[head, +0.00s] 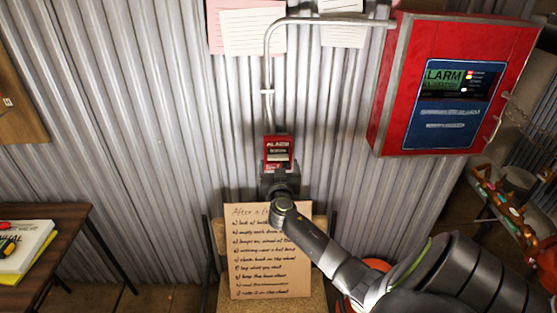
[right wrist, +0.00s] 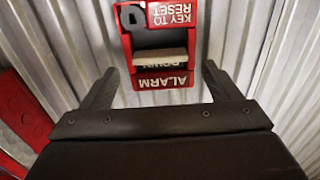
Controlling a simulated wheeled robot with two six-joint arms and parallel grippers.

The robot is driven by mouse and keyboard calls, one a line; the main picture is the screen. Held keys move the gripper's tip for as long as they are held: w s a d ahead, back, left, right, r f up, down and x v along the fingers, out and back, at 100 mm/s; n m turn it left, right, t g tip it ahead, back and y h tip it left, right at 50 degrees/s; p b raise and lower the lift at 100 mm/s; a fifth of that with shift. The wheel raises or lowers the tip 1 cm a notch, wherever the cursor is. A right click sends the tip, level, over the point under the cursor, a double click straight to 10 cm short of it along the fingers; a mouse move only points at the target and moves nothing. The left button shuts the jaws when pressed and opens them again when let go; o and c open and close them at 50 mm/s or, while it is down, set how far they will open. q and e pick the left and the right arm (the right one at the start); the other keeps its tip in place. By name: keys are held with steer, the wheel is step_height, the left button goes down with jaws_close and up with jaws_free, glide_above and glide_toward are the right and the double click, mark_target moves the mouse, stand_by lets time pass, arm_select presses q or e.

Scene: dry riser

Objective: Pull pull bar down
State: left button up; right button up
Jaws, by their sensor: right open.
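A small red alarm pull station (head: 278,149) is fixed to the corrugated metal wall, below a grey conduit. Its pale pull bar (right wrist: 159,57) crosses the recess of the housing in the right wrist view, where the station appears upside down with a lock marked "KEY TO RESET". My right gripper (head: 278,168) is at the lower part of the station in the head view. In the right wrist view its two fingers (right wrist: 159,85) are spread wide, one on each side of the station, with nothing between them clearly held. Contact with the bar is not visible. My left gripper is not in view.
A large red alarm panel (head: 448,85) hangs on the wall at upper right. A handwritten cardboard sign (head: 268,262) stands on a chair below the station. A dark table (head: 70,222) with books is at left. A cart (head: 505,215) with valves stands at right.

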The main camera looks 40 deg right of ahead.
mark_target(278, 153)
steer(key=shift+x, duration=1.4)
steer(key=shift+c, duration=0.2)
steer(key=c, duration=1.4)
steer(key=shift+o, duration=0.2)
step_height(278, 153, down, 2)
steer(key=b, duration=0.3)
steer(key=shift+f+b, duration=0.15)
steer(key=shift+b, duration=0.2)
steer(key=o, duration=1.4)
